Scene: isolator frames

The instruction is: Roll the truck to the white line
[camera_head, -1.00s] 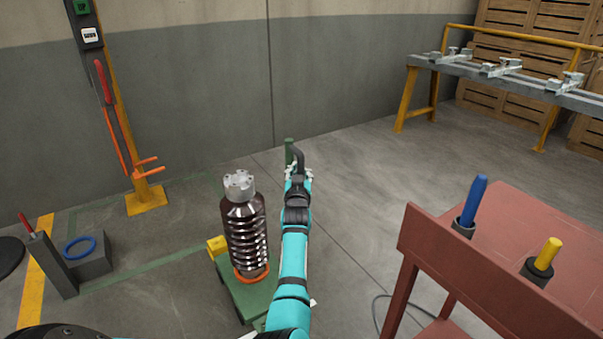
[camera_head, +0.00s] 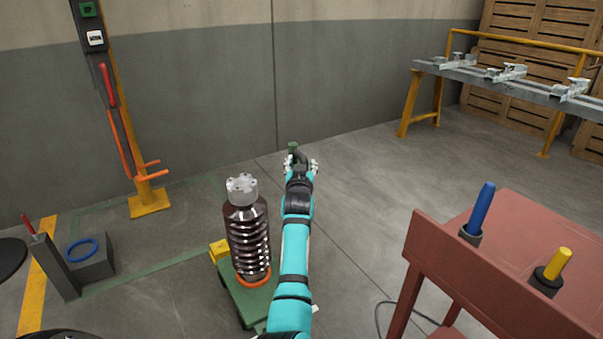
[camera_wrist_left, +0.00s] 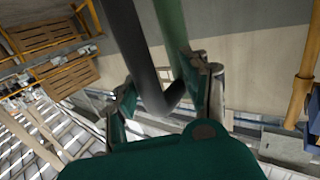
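The truck (camera_head: 252,300) is a low green platform on the floor. It carries an upright dark brown ribbed insulator (camera_head: 246,228) with a grey metal top and an orange ring at its foot. My left arm partly covers the truck's right side. My left gripper (camera_head: 301,163) is at the truck's handle, beyond the insulator. In the left wrist view the dark bent handle (camera_wrist_left: 146,70) lies between its spread fingers, beside a green post (camera_wrist_left: 172,35). The fingers look open around the bar; contact is unclear. I cannot make out the white line. My right gripper is not in view.
A red table (camera_head: 530,245) with blue and yellow handled tools stands at right. A yellow post (camera_head: 149,203) stands by the wall. A grey block (camera_head: 91,264) with a blue ring is at left. A cable (camera_head: 379,318) lies near the table. Floor beyond the gripper is clear.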

